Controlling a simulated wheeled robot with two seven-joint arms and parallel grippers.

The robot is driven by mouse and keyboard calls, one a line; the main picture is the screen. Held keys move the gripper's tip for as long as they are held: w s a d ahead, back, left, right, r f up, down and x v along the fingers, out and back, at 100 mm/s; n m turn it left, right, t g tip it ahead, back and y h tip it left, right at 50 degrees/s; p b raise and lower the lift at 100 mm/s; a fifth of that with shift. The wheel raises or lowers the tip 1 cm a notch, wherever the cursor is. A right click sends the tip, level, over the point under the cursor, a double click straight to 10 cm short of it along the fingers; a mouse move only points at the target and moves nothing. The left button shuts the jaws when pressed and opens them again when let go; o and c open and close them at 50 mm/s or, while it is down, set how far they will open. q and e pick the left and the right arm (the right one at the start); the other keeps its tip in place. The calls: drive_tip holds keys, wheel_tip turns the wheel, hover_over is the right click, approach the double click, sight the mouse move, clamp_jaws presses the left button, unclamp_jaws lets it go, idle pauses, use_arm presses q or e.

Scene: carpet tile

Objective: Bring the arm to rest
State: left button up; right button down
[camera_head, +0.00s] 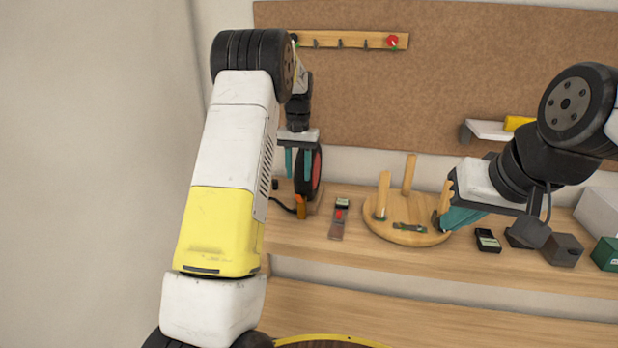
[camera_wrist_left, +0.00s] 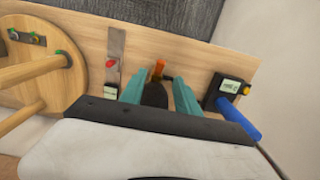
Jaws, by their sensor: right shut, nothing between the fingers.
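My left gripper (camera_head: 298,170) hangs over the left end of the wooden workbench (camera_head: 400,258), fingers pointing down. In the left wrist view its two teal fingers (camera_wrist_left: 159,98) stand apart. A dark item with an orange tip (camera_wrist_left: 157,70) shows in the gap between them; I cannot tell how far below it is. My left forearm covers much of the left of the head view. My right gripper (camera_head: 455,218) is shut and empty, its teal fingers beside the right leg of an upturned round wooden stool (camera_head: 420,238). I cannot tell whether they touch it.
A strip with a red knob (camera_head: 338,218) lies left of the stool. A black-and-red round thing (camera_head: 316,172) stands behind my left gripper. A small meter (camera_head: 487,240), dark blocks (camera_head: 563,250) and a green box (camera_head: 606,254) lie at right. A peg rail (camera_head: 345,40) hangs above.

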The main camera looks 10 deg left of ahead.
use_arm(q)
drive_tip(key=s+d+r+t+h, duration=0.2)
drive_tip(key=s+r+t, duration=0.1)
drive_tip(key=s+r, duration=1.25)
drive_tip(key=s+d+f+t, duration=0.1)
drive_tip(key=s+t, duration=0.1)
drive_tip(key=s, duration=0.7)
drive_tip(key=s+d+f+t, duration=0.1)
drive_tip(key=s+f, duration=0.1)
drive_tip(key=s, duration=0.8)
drive_tip(key=shift+s+d+f+t, duration=0.15)
drive_tip(key=shift+s+d+t, duration=0.15)
drive_tip(key=shift+t, duration=0.1)
